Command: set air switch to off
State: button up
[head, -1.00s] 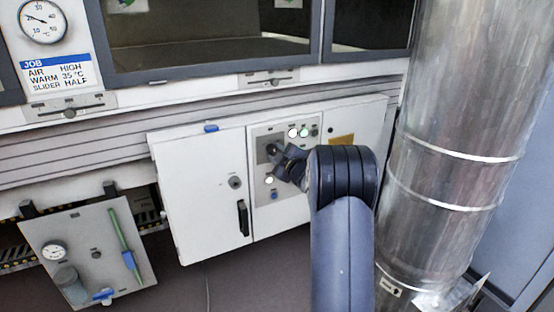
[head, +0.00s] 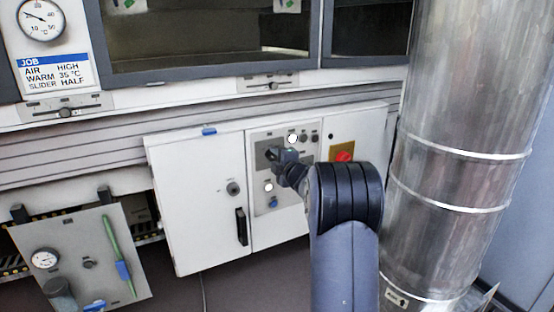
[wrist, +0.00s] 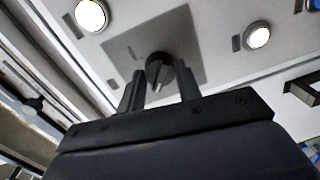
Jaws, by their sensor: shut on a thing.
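The air switch is probably the black rotary knob (wrist: 160,72) on a dark grey plate (wrist: 182,35) in the wrist view. My gripper (wrist: 160,88) has one finger on each side of the knob and is shut on it. In the head view my gripper (head: 275,155) is at the grey plate on the control panel (head: 287,190), and it hides most of the knob. The knob's position label cannot be read.
Another lit lamp (head: 268,187) and a blue button (head: 272,202) are below my gripper. A red switch (head: 343,153) on yellow is to the right. A large metal duct (head: 450,150) stands close right of my arm. A white cabinet door (head: 195,205) is at left.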

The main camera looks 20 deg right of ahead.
jog(key=shift+w+r, duration=0.15)
jog(key=shift+r, duration=0.25)
jog(key=o, duration=0.6)
jog(key=shift+a, duration=0.1)
jog(key=o, duration=0.4)
jog(key=shift+w+a+f, duration=0.2)
jog(key=shift+a+f, duration=0.1)
jog(key=shift+f, duration=0.1)
jog(key=shift+d+r, duration=0.1)
jog(key=shift+d, duration=0.5)
jog(key=shift+s, duration=0.3)
jog(key=s, duration=0.3)
jog(key=s+p, duration=0.1)
jog(key=s, duration=0.3)
jog(key=s+p, duration=0.1)
jog(key=s, duration=0.2)
jog(key=shift+s+a+r, duration=0.1)
jog(key=shift+s+r, duration=0.15)
jog(key=shift+r, duration=0.15)
jog(key=shift+w, duration=0.1)
